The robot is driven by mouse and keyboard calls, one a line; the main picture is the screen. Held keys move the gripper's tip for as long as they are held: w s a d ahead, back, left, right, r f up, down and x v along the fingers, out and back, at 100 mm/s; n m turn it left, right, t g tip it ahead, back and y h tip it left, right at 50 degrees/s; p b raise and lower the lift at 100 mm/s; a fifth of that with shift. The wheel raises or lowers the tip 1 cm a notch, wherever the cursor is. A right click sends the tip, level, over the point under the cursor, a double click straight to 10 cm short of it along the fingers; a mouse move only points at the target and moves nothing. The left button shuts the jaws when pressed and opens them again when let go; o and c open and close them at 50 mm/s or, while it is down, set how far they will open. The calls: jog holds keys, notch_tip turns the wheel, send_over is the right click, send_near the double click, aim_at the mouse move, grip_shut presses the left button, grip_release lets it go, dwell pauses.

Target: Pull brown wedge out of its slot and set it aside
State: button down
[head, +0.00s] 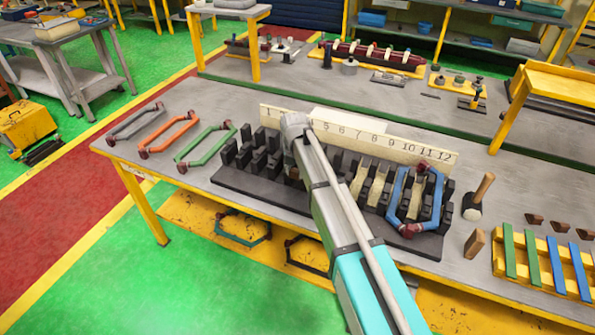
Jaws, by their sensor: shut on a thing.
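The dark stator slot block (260,192) stands on the workbench in front of a cream board (385,140) numbered up to 12. My arm reaches over the block and covers its middle slots. My gripper is hidden behind the arm, so its fingers and anything in them do not show. Cream strips (378,185) sit in several slots right of my arm. I cannot make out a brown wedge in a slot. A brown block (475,243) stands on the bench right of the slot block, and small brown pieces (535,220) lie further right.
A blue coil (399,195) sits over the block's right end. A mallet (478,197) stands beside it. Grey, orange (168,135) and green coils lie at left. A yellow rack (540,262) with green and blue strips is at right.

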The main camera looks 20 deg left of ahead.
jog(key=shift+c, duration=0.9)
grip_release()
